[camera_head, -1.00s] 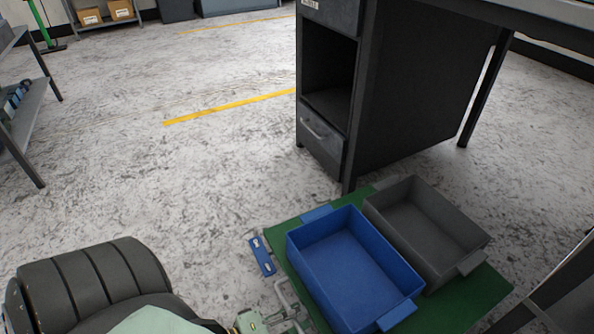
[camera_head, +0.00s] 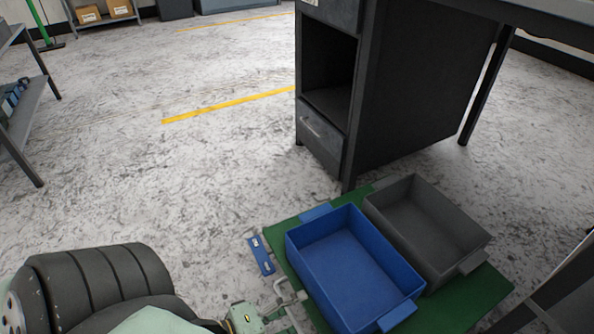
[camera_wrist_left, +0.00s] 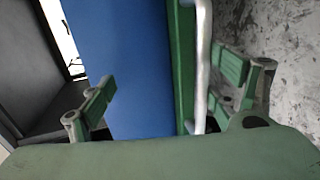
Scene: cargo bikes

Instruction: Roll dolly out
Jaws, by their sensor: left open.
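The dolly is a low green platform (camera_head: 469,309) at the lower right of the head view. It carries a blue bin (camera_head: 350,265) and a grey bin (camera_head: 425,225), both empty. In the wrist view a pale metal handle bar (camera_wrist_left: 201,60) runs along the dolly's green edge (camera_wrist_left: 181,60), beside a blue surface. My left gripper (camera_head: 290,318) is at the dolly's near left side, partly cut off by the frame. In the wrist view its fingers (camera_wrist_left: 165,88) are spread apart, with the bar between them, nearer the right finger. My right gripper does not show.
A dark desk with a drawer pedestal (camera_head: 380,90) stands just behind the dolly. The speckled floor (camera_head: 170,190) to the left is open, with yellow lines. A shelf (camera_head: 22,105) stands at far left.

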